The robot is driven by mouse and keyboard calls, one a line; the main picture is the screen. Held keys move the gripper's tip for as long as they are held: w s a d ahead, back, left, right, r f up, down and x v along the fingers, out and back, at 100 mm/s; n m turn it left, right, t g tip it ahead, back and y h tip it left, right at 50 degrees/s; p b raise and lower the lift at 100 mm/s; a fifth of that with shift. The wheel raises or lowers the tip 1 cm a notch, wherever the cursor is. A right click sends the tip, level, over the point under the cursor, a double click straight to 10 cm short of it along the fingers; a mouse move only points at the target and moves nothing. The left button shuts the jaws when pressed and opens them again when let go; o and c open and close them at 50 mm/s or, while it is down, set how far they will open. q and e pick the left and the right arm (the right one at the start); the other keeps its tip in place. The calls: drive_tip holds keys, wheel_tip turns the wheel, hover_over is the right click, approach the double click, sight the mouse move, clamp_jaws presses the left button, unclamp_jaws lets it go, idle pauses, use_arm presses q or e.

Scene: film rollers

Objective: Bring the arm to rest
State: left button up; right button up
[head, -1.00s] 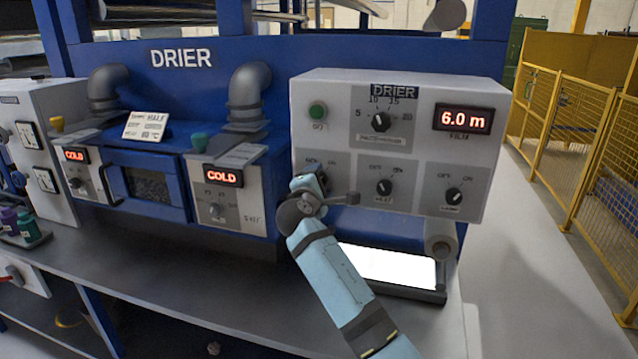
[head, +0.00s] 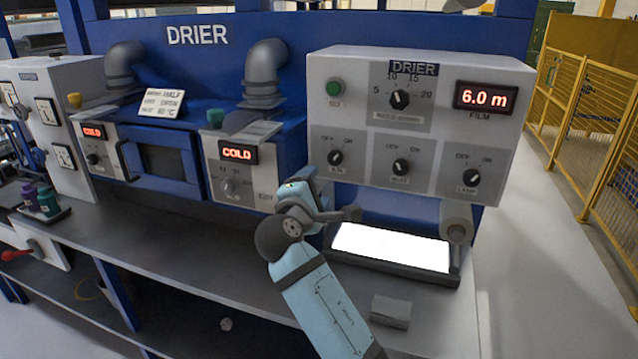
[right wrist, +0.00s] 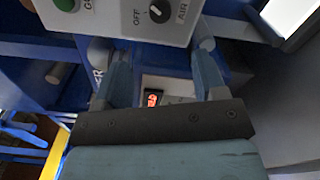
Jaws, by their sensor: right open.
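My right arm, pale blue, comes in from the bottom in the head view. Its gripper (head: 303,181) is in front of the machine, just below and left of the white drier control panel (head: 330,103), and is mostly hidden by the wrist. In the right wrist view the two fingers of the gripper (right wrist: 162,68) stand apart with nothing between them. A red-lit display (right wrist: 153,99) shows in the background between them. The panel's lower-left knob (head: 335,158) is uncovered, and the gripper appears clear of it. My left gripper is not in view.
A lit white light plate (head: 390,247) lies on the bench below the panel, with a small grey block (head: 391,311) in front. Two units read COLD beside a blue door (head: 170,163). Bottles (head: 46,201) stand at left.

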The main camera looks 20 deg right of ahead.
drive_tip(key=s+d+f+m+g+y+p, duration=0.1)
drive_tip(key=s+f+y+p, duration=0.3)
drive_tip(key=f, duration=0.6)
drive_tip(key=s+d+f+m+g+y+p, duration=0.15)
drive_tip(key=s+f+y, duration=0.35)
drive_tip(key=f, duration=0.5)
drive_tip(key=s+d+f+m+y+p, duration=0.1)
drive_tip(key=s+f+m, duration=0.3)
drive_tip(key=s, duration=0.9)
drive_tip(key=s+d+f+m+g+y+p, duration=0.1)
drive_tip(key=s+f+m+y+p, duration=0.2)
drive_tip(key=s, duration=1)
wheel_tip(320, 180, down, 2)
drive_tip(key=m+p, duration=0.1)
drive_tip(key=m, duration=0.2)
drive_tip(key=shift+f+p, duration=0.2)
drive_tip(key=shift+p, duration=0.15)
drive_tip(key=shift+g, duration=0.25)
